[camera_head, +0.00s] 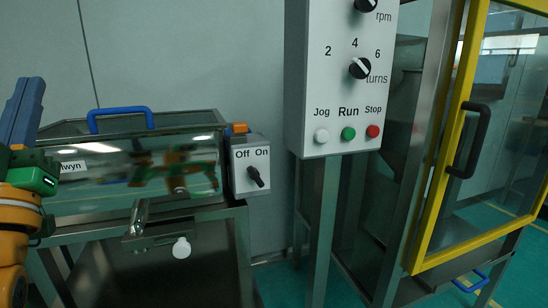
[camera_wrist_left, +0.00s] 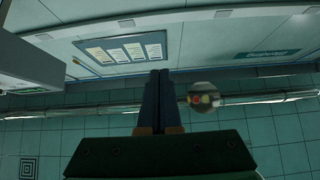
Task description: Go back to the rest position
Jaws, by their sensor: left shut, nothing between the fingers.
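My left gripper (camera_head: 30,84) is at the left edge of the head view, its blue fingers pointing up. In the left wrist view its fingers (camera_wrist_left: 157,75) are together with nothing between them. It is in front of the left side of the sieve machine (camera_head: 135,172), and I cannot tell the exact gap. The machine has a shiny front, a blue handle (camera_head: 121,118) on top and a switch box (camera_head: 250,166) marked Off and On. My right gripper is not in view.
A control panel (camera_head: 343,95) with knobs and Jog, Run and Stop buttons stands in the middle. A yellow-framed glass door (camera_head: 437,150) with a black handle (camera_head: 471,140) is at the right. The left wrist view shows a wall board (camera_wrist_left: 122,50) and tiles.

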